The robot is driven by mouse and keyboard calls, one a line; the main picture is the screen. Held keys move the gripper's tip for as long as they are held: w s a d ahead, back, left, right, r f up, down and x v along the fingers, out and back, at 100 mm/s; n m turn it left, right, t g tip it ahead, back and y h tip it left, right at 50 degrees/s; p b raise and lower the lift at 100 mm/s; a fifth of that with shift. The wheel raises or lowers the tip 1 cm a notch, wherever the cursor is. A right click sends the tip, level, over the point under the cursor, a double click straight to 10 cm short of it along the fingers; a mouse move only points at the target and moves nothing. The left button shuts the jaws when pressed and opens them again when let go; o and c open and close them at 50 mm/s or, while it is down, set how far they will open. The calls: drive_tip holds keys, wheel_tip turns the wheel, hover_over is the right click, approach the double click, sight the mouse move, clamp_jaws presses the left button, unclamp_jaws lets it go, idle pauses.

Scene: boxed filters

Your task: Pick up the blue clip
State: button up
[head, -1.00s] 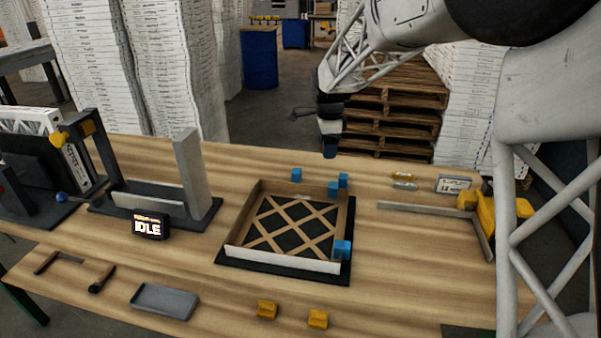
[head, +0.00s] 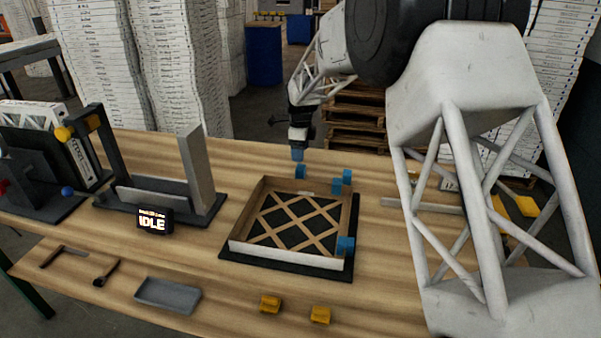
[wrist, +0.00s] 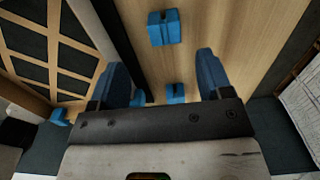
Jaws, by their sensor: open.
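Several blue clips are in view. One blue clip (head: 300,171) stands alone on the table behind the wooden frame (head: 247,249). Two more, a blue clip (head: 337,185) and another blue clip (head: 347,176), are at the frame's far right corner. A fourth blue clip (head: 346,245) is at its near right corner. My gripper (head: 297,154) is above and just behind the lone clip, apart from it. In the wrist view my gripper (wrist: 160,62) is open and empty, with a blue clip (wrist: 164,28) beyond its fingertips and others partly hidden behind the fingers.
Two yellow clips (head: 270,304) and a grey tray (head: 167,295) lie at the table's front. A dark stand with a grey upright (head: 196,170) and an IDLE display (head: 152,222) are to the left. My arm hides much of the table's right side.

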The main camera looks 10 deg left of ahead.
sight(300, 167)
drive_tip(key=shift+f, duration=1.3)
drive_tip(key=shift+w+a+f, duration=0.1)
drive_tip(key=shift+w+f, duration=0.05)
drive_tip(key=shift+f, duration=1.15)
drive_tip(key=shift+w+a+f, duration=0.1)
drive_tip(key=shift+w+f, duration=0.05)
drive_tip(key=shift+f, duration=1.15)
drive_tip(key=c, duration=1)
drive_tip(key=shift+r, duration=0.1)
drive_tip(key=shift+r, duration=4.95)
